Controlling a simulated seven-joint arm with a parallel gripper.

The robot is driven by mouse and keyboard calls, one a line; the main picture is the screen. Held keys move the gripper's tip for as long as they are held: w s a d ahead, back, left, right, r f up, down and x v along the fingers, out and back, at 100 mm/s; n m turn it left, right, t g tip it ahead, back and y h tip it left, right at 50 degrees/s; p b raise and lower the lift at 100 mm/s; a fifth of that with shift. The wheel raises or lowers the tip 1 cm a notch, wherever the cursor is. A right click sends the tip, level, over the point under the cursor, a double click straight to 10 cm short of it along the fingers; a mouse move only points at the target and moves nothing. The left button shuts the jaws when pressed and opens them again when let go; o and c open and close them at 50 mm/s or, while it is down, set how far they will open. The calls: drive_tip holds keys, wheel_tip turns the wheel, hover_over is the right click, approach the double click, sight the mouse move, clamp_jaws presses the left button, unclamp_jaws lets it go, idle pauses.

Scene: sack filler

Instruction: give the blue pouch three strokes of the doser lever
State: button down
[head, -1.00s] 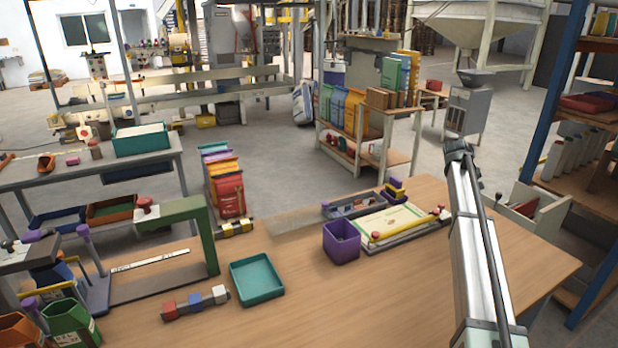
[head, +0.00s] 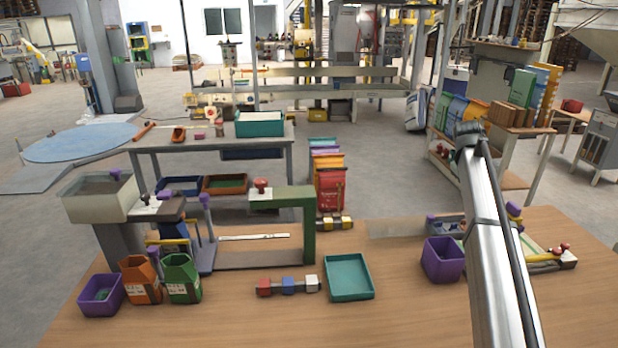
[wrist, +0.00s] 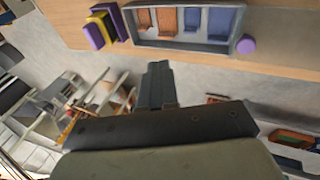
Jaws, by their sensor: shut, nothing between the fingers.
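The doser (head: 96,200) stands at the left of the table in the head view, a pale hopper on a grey post with a purple knob (head: 116,174) at its top. I cannot tell whether this knob belongs to the lever. A partly hidden blue shape with yellow (head: 166,246) sits under the doser's outlet; I cannot tell if it is the blue pouch. An orange pouch (head: 140,280) and a green pouch (head: 181,279) stand in front. My gripper (wrist: 158,66) is shut and empty in the wrist view, far from the doser. Its fingers cannot be made out in the head view.
A green frame with a red knob (head: 262,186) stands right of the doser. A purple bin (head: 82,304), teal tray (head: 330,291), another purple bin (head: 427,268) and a row of coloured blocks (head: 288,286) are on the table. The front middle is clear.

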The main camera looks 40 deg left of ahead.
drive_tip(key=s+a+r+n+y, duration=0.1)
drive_tip(key=s+a+r, duration=0.1)
drive_tip(key=s+a, duration=0.6)
drive_tip(key=s+a+r+n+y, duration=0.15)
drive_tip(key=s+a, duration=0.25)
drive_tip(key=a, duration=0.9)
drive_tip(key=n+g+y, duration=0.2)
drive_tip(key=n+g, duration=0.2)
approach(164, 192)
drive_tip(key=shift+d+r, duration=0.2)
drive_tip(key=shift+r, duration=0.1)
drive_tip(key=shift+f, duration=0.15)
drive_tip(key=shift+x, duration=3.4)
